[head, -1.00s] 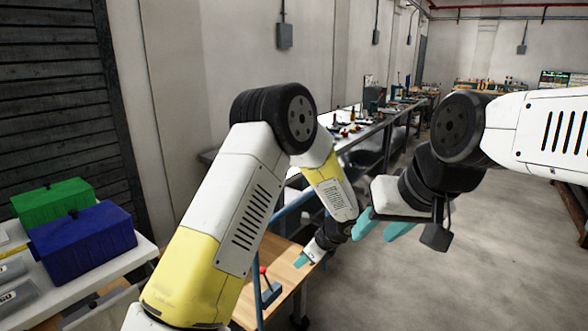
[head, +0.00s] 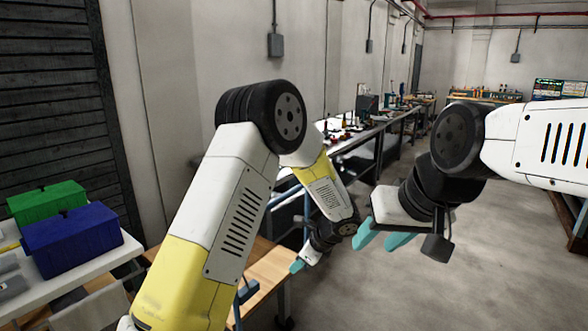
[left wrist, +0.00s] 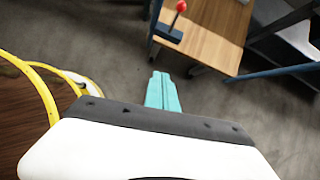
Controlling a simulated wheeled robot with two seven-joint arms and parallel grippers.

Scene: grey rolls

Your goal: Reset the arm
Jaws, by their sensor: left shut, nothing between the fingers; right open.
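My left gripper (head: 297,265) hangs low at the end of my bent left arm, its teal fingertips beside the wooden table's edge in the head view. In the left wrist view its teal fingers (left wrist: 162,92) are pressed together with nothing between them, above grey floor. My right gripper (head: 383,237) is at the right of the head view, raised over open floor. Its two teal fingers are apart and empty.
A wooden table (head: 264,275) stands under my left arm; a red-knobbed lever (left wrist: 173,22) is on it in the wrist view. A blue box (head: 75,240) and green box (head: 45,203) sit on a white table at left. A cluttered workbench (head: 362,135) lines the wall.

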